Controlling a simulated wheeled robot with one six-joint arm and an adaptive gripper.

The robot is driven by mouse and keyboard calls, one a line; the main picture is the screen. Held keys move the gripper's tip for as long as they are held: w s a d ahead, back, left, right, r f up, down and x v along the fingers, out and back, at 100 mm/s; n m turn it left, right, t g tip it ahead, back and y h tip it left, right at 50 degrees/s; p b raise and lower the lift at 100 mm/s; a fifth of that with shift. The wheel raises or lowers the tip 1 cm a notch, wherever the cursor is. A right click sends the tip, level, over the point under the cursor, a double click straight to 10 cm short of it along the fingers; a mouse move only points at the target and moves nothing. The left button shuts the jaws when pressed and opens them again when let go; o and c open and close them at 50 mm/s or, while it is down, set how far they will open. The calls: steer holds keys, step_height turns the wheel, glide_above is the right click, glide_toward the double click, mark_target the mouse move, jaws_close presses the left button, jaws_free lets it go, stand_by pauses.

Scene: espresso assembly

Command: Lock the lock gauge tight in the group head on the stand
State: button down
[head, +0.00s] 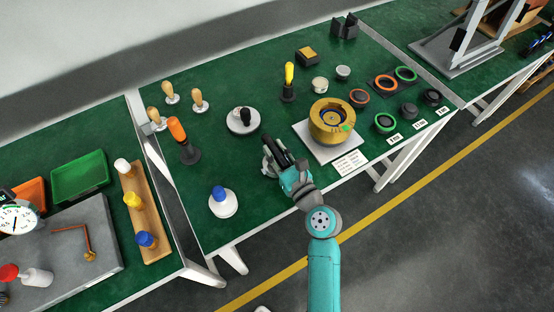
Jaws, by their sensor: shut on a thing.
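My gripper (273,151) is over the front middle of the green table, left of the brass group head. It is shut on a dark, bar-like thing that I take for the lock gauge's handle; the fingers and wrist hide most of it. The group head (320,133) is a thick brass-coloured ring with a dark inner ring and a small green mark on its near right side. It sits on a square white base plate (307,133). The gripper is apart from the ring. I cannot see the gauge in the group head.
A white disc with a black knob (243,121) and a blue-topped white piece (222,201) stand left of the gripper. A yellow-handled tool (289,82) is behind. Several dark, green and orange rings lie right of the group head. A printed card (351,164) lies at the front edge.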

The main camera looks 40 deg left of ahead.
steer(key=shift+r, duration=2.2)
